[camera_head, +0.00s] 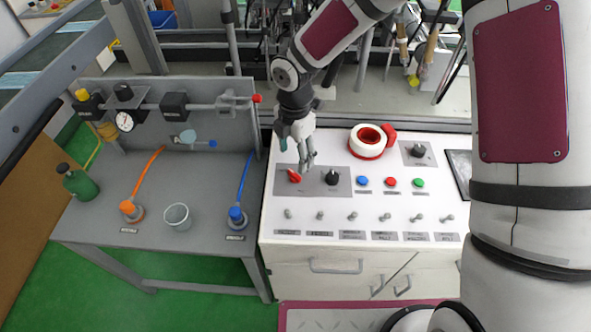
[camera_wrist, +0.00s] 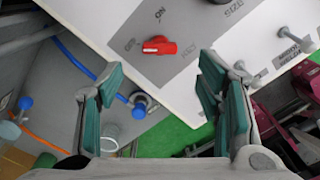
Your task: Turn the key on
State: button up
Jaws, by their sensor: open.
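The red rotary knob (camera_head: 294,176), the only likely key that I see, sits on a grey plate (camera_head: 318,189) on the white control panel. In the wrist view the red knob (camera_wrist: 158,46) shows near the printed words ON and OFF; its handle lies across the picture. My gripper (camera_head: 308,159) is above the panel, just beyond and slightly right of the knob in the head view. In the wrist view my gripper (camera_wrist: 161,72) has its green-padded fingers spread and empty. The knob appears ahead, between the fingertip directions. I see no contact.
A black knob (camera_head: 332,177) stands close right of the red one. Blue (camera_head: 362,181), red (camera_head: 391,182) and green (camera_head: 418,183) buttons lie further right, with toggle switches in front. A grey bench (camera_head: 110,196) stands left.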

aim_at(294, 174)
notch_tip(294, 174, down, 8)
jog(key=shift+r, duration=0.25)
jog(key=c, duration=1.2)
